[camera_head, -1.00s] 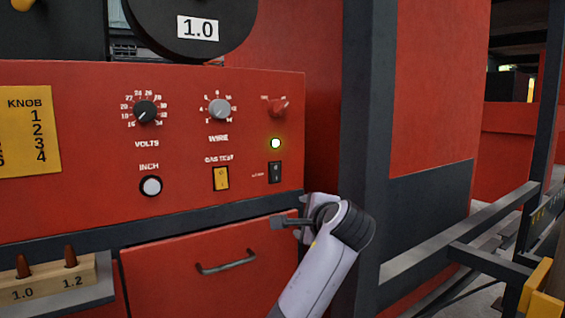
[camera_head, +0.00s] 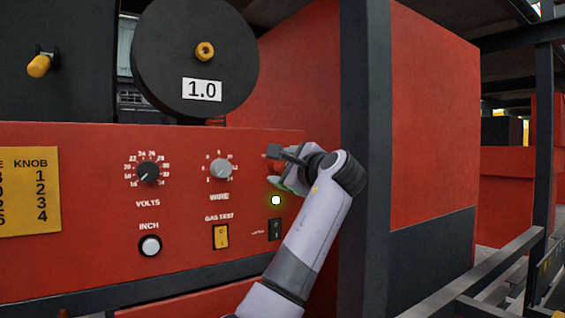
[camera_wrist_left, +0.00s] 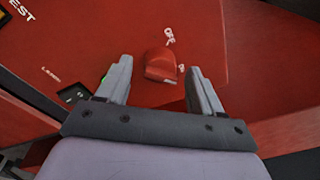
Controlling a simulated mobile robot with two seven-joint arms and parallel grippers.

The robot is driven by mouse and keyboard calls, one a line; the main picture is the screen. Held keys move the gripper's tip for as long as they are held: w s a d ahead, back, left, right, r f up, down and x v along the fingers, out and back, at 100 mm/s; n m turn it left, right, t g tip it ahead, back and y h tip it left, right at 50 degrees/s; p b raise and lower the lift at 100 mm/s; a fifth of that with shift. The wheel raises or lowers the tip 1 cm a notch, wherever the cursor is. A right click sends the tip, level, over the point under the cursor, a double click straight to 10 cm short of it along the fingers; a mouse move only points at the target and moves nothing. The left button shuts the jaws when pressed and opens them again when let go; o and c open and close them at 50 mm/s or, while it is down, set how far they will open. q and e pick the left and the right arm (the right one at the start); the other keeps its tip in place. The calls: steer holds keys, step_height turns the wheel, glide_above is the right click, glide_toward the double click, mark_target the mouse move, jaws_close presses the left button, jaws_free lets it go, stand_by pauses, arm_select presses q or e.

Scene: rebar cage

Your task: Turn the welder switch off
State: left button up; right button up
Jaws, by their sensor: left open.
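The red welder switch (camera_wrist_left: 161,66) is a rotary knob on the red welder panel (camera_head: 100,200), beside white lettering that seems to include OFF. In the head view my left gripper mostly hides it. My left gripper (camera_head: 279,168) is at the panel's upper right, in front of the switch. In the left wrist view its two fingers are apart, one on each side of the knob, with visible gaps, so it is open and empty. A green lamp (camera_head: 276,200) below the switch is lit. My right gripper is not in view.
The panel also has a VOLTS dial (camera_head: 147,172), a WIRE dial (camera_head: 220,169), a white INCH button (camera_head: 150,246), a yellow GAS TEST switch (camera_head: 221,237) and a small black rocker switch (camera_head: 275,229). A dark post (camera_head: 365,120) stands close to the right of my arm.

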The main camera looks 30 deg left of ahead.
arm_select(q)
steer(key=shift+w+a, duration=0.3)
steer(key=shift+a, duration=0.2)
steer(key=shift+c, duration=0.3)
steer(key=shift+f, duration=0.1)
steer(key=c, duration=0.9)
steer(key=shift+c, duration=0.2)
